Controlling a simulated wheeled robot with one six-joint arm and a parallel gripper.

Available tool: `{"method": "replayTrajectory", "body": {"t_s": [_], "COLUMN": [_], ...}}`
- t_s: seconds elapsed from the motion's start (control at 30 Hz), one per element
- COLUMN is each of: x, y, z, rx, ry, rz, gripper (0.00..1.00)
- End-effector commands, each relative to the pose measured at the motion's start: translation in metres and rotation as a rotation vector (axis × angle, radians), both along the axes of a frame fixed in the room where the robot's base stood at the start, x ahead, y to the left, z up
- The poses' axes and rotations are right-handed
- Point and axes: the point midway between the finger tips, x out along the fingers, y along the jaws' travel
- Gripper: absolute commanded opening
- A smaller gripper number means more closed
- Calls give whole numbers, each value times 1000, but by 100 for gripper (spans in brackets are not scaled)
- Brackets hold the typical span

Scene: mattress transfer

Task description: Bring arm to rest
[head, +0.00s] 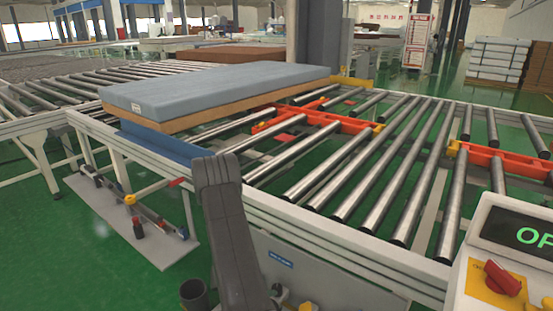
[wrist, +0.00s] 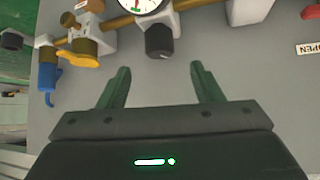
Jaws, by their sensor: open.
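My arm (head: 225,230) rises in the lower middle of the head view, in front of the conveyor's near side rail; its gripper end is hidden there. In the wrist view my gripper (wrist: 160,88) is open and empty, its two dark green fingers apart. Beyond the fingers is a grey panel (wrist: 230,80). A black knob (wrist: 158,40) sits on a pipe just past the fingertips, below a round gauge (wrist: 138,4). I cannot tell whether the fingers touch anything, but a gap shows around the knob.
A grey mattress (head: 220,85) lies on the roller conveyor (head: 340,175). A control box (head: 510,265) with a red switch (head: 502,278) stands at the lower right. In the wrist view, a yellow-handled valve (wrist: 85,47) and a blue fitting (wrist: 48,78) are at left, an OPEN label (wrist: 308,48) at right.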

Motion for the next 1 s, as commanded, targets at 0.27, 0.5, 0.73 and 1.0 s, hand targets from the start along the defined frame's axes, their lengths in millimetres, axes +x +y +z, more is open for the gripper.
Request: {"method": "replayTrajectory", "body": {"t_s": [0.27,0.5,0.73,1.0], "x": [-25,-6,15,36], "y": [32,5,-21,-46], "z": [43,5,-27,-62], "rx": [0,-2,-1,-1], "ry": [-1,2,2,0], "rz": [4,-4,-4,21], "gripper": [59,59,59,59]}}
